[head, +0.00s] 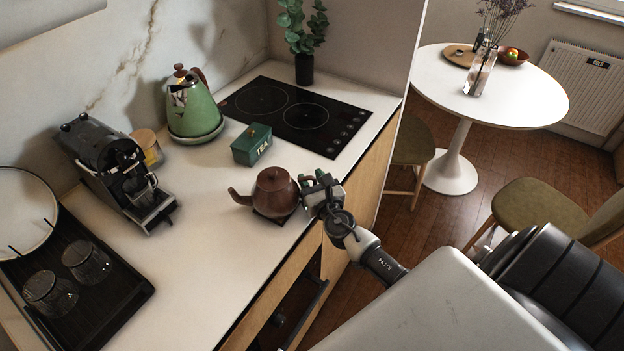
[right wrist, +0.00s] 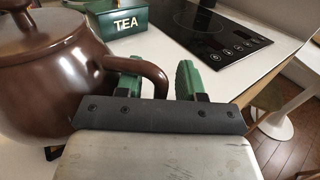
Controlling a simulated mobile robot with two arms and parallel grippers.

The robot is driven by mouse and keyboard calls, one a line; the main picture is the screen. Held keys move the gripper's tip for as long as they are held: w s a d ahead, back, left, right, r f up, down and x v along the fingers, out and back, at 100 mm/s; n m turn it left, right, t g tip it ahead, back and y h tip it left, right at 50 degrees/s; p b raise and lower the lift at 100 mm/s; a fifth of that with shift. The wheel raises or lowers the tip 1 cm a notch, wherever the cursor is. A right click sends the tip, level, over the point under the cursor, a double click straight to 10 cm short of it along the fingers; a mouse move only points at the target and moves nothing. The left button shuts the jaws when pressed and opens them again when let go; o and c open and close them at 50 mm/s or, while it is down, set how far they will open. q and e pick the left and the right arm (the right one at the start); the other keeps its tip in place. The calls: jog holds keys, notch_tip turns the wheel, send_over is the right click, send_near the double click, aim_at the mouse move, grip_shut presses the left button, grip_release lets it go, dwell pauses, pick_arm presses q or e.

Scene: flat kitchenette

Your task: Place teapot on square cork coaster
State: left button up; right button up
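The brown teapot (head: 273,191) stands upright with its lid on, near the counter's front edge, spout to the left. A dark, flat corner (head: 281,218) shows under its front; it looks like a coaster, but the teapot hides most of it and I cannot tell its material. My right gripper (head: 318,190) is at the handle side of the teapot. In the right wrist view the teapot (right wrist: 45,80) fills the left, and its handle (right wrist: 155,74) passes between the green fingers of the right gripper (right wrist: 158,82), which are apart with gaps visible. My left gripper is not in view.
A green tea box (head: 251,146) stands just behind the teapot. Further back are a green kettle (head: 193,108) and a black cooktop (head: 297,113). A coffee machine (head: 115,172) and a dark tray (head: 128,296) with glasses are left. The counter (head: 215,255) before the spout is clear.

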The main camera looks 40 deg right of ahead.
jog(key=shift+r, duration=0.1)
jog(key=shift+s, duration=0.15)
jog(key=b+v, duration=0.1)
jog(key=v, duration=1)
jog(key=shift+s+b, duration=0.3)
jog(key=shift+s, duration=0.05)
jog(key=shift+r, duration=0.1)
jog(key=o, duration=1.2)
jog(key=shift+a, duration=0.1)
jog(key=shift+c, duration=0.2)
